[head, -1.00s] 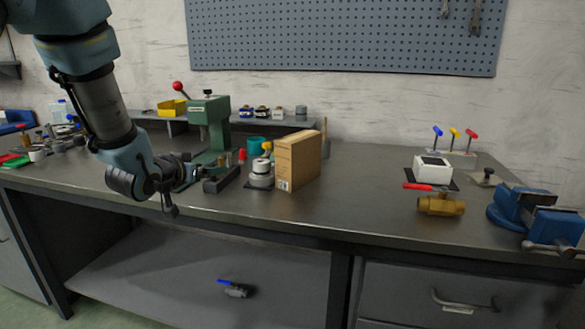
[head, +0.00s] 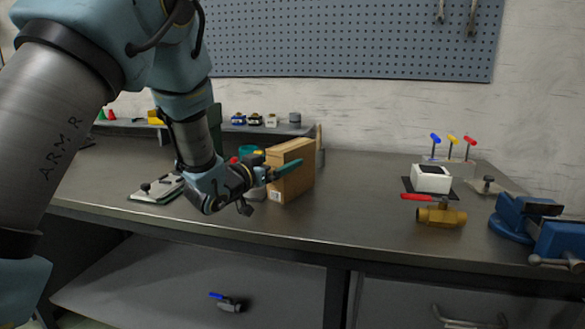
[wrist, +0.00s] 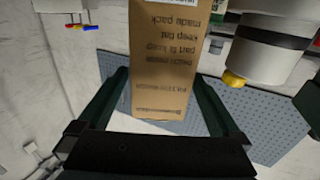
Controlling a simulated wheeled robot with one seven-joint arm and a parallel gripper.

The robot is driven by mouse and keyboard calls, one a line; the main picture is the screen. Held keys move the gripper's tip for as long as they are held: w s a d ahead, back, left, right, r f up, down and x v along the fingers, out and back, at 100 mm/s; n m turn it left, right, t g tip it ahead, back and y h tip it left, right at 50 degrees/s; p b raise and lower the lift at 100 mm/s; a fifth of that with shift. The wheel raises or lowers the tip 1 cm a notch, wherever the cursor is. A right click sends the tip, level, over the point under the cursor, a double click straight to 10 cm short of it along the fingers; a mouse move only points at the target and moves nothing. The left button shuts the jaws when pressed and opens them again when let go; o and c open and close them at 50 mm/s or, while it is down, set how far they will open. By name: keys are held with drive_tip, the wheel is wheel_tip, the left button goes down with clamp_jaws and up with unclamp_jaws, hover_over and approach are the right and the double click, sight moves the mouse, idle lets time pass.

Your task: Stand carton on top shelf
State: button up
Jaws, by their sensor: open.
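In the wrist view my two fingers (wrist: 165,92) appear on either side of the carton. I cannot tell whether they touch it. A raised shelf (head: 305,130) runs along the back of the bench, partly hidden by my arm.
Small jars (head: 255,119) stand on the raised shelf. A teal cup (head: 250,151) is close behind my gripper. A brass valve (head: 440,215), a white box (head: 431,178) and a blue vise (head: 540,225) stand at right. The bench between carton and valve is clear.

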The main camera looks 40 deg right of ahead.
drive_tip(key=shift+w+d+f+p, duration=0.15)
drive_tip(key=shift+d+p, duration=0.15)
drive_tip(key=shift+d, duration=0.6)
drive_tip(key=shift+w+d+r+p, duration=0.1)
drive_tip(key=shift+w+d+p, duration=0.15)
drive_tip(key=shift+d, duration=0.6)
drive_tip(key=shift+w+d+f+p, duration=0.1)
drive_tip(key=shift+d+p, duration=0.2)
drive_tip(key=shift+d, duration=0.6)
clamp_jaws()
